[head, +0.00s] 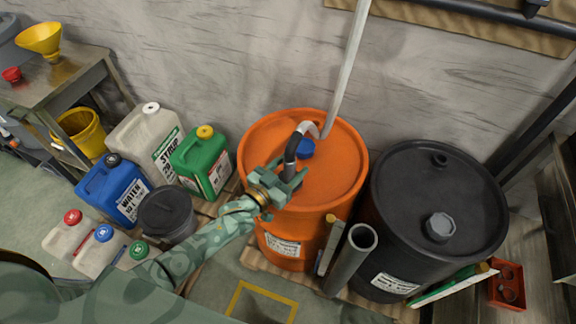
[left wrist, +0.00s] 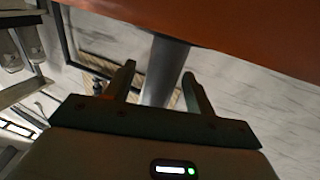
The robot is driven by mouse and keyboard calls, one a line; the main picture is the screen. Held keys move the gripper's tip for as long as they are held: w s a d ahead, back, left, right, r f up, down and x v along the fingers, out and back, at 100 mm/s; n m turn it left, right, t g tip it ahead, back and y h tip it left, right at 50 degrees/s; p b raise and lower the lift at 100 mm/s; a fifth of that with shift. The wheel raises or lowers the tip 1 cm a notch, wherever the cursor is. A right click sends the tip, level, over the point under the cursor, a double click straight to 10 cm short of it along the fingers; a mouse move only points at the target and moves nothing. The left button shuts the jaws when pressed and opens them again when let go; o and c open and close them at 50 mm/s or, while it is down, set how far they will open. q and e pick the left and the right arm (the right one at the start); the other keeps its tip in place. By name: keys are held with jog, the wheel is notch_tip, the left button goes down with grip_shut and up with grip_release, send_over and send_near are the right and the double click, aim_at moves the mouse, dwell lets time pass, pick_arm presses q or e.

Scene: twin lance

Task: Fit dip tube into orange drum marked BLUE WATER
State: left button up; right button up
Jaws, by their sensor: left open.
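The orange drum (head: 335,165) stands against the wall, with a blue cap (head: 306,149) on its lid. Its front label (head: 282,246) is too small to read. A tube with a black section (head: 290,150) and a pale curved top joins a long pale hose (head: 346,65) rising over the drum. My left gripper (head: 284,186) is above the near left part of the lid, at the tube's lower visible end. In the left wrist view, my open fingers (left wrist: 160,85) stand either side of a grey tube (left wrist: 166,68). The tube's lower end and any opening under it are hidden. My right gripper is not in view.
A black drum (head: 405,200) with a grey cap stands to the right. An open grey pipe (head: 350,255) stands in front between the drums. Blue (head: 112,190), green (head: 205,160) and white cans crowd the left, beside a dark bucket (head: 167,212).

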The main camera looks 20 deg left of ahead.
pick_arm(q)
jog(key=p+v, duration=0.3)
jog(key=v, duration=1.3)
jog(key=shift+s, duration=0.2)
jog(key=s+a+f+g+y, duration=0.35)
jog(key=s+f, duration=0.35)
jog(key=f, duration=0.4)
jog(key=s+a+f+g+y, duration=0.25)
jog(key=s+f+g, duration=0.35)
jog(key=f, duration=0.6)
jog(key=s+d+f+g, duration=0.1)
jog(key=s+f+g, duration=0.2)
jog(key=s, duration=0.9)
jog(key=s+d+f+g, duration=0.1)
jog(key=s+f+g, duration=0.2)
jog(key=s, duration=0.9)
jog(key=shift+s+f+n+g+y, duration=0.2)
jog(key=shift+f+n+g+y, duration=0.15)
jog(key=shift+f, duration=0.95)
